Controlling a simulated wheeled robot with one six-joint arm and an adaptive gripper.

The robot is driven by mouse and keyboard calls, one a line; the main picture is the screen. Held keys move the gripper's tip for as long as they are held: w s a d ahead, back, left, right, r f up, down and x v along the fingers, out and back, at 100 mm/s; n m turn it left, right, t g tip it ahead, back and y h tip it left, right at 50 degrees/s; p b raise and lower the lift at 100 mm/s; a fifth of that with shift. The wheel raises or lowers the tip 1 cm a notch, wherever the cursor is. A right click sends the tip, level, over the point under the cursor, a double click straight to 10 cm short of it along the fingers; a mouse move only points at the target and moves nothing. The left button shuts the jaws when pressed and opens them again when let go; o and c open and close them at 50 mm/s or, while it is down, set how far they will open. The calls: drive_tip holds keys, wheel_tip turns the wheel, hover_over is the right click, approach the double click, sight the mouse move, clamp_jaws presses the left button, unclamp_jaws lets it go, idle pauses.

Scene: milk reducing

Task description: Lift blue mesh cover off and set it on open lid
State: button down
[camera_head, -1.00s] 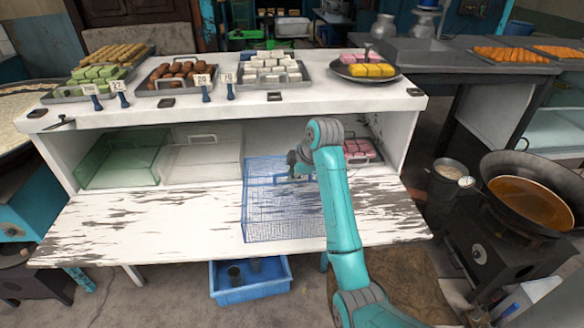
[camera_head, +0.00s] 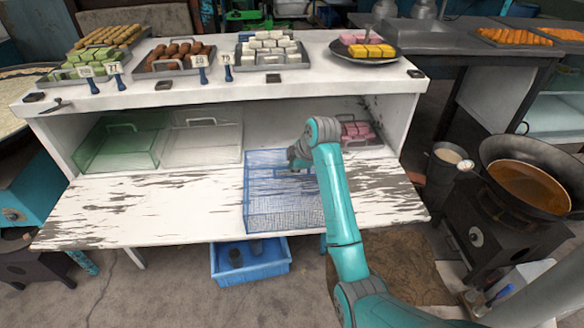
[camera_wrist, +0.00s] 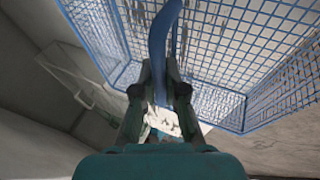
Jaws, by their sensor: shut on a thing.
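The blue mesh cover (camera_head: 284,205) is over the right half of the open lid (camera_head: 150,210), a worn white board at the front of the white cabinet. It is roughly upright; I cannot tell whether it touches the lid. My gripper (camera_head: 298,163) is at the top of the cover. In the wrist view my gripper (camera_wrist: 160,92) is shut on the cover's blue handle (camera_wrist: 160,38), with the mesh (camera_wrist: 225,45) spreading out beyond it. A tray of pink sweets (camera_head: 358,130) stands uncovered inside the cabinet at the right, partly hidden by my arm.
A green clear cover (camera_head: 120,145) and a colourless clear cover (camera_head: 203,143) stand inside the cabinet at the left. Trays of sweets line the cabinet top (camera_head: 310,80). A wok (camera_head: 530,180) is at the right, and a blue crate (camera_head: 250,262) sits below. The lid's left half is clear.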

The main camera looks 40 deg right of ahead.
drive_tip(key=shift+f, duration=0.2)
idle(0.3)
drive_tip(key=c, duration=1.2)
unclamp_jaws()
drive_tip(key=shift+o, duration=0.2)
drive_tip(key=v, duration=0.7)
drive_tip(key=shift+s+r, duration=0.15)
drive_tip(key=shift+r, duration=0.1)
